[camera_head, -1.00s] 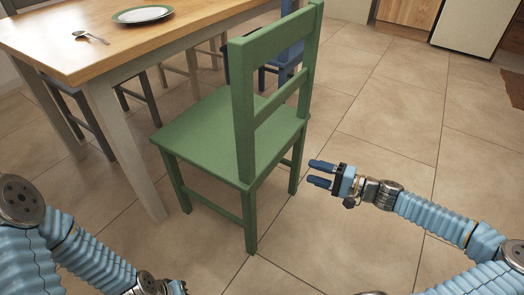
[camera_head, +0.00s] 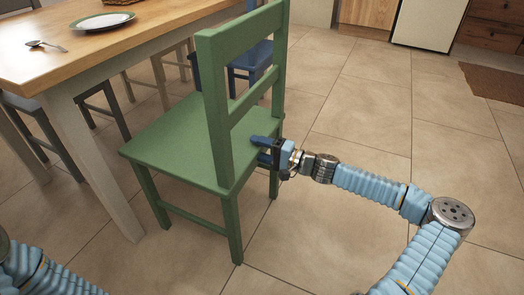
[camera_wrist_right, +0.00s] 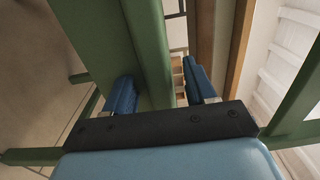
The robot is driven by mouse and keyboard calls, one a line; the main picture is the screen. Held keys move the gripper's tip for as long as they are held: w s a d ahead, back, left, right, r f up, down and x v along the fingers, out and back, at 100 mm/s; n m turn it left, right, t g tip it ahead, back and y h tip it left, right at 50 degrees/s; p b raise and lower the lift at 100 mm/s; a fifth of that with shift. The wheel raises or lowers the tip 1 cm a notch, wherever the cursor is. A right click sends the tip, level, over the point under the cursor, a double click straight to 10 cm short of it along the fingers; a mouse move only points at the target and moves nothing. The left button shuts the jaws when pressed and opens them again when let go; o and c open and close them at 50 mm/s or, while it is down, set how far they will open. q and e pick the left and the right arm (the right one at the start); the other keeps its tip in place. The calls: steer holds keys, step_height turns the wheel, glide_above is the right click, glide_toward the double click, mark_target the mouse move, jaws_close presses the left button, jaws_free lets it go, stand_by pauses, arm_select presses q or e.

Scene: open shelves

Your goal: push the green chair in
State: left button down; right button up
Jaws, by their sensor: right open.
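The green chair (camera_head: 178,142) stands upright beside the wooden table (camera_head: 75,75), its seat front close to the table leg and its backrest towards me. My right gripper (camera_head: 259,149) is open at the right side of the chair, by the seat's right edge below the backrest. In the right wrist view, green chair wood (camera_wrist_right: 148,55) shows behind and partly between the two blue fingers (camera_wrist_right: 160,90). I cannot tell whether they touch it. Part of my left arm shows at the lower left; its gripper is out of view.
A plate (camera_head: 103,21) and a spoon (camera_head: 46,45) lie on the table. A blue chair (camera_head: 240,62) stands behind the green chair, and a dark chair (camera_head: 55,135) stands at the left. Tiled floor (camera_head: 370,125) is clear to the right.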

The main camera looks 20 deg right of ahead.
steer(key=shift+w+a, duration=0.1)
steer(key=shift+w, duration=0.1)
steer(key=shift+c, duration=0.4)
jaws_close()
stand_by(0.9)
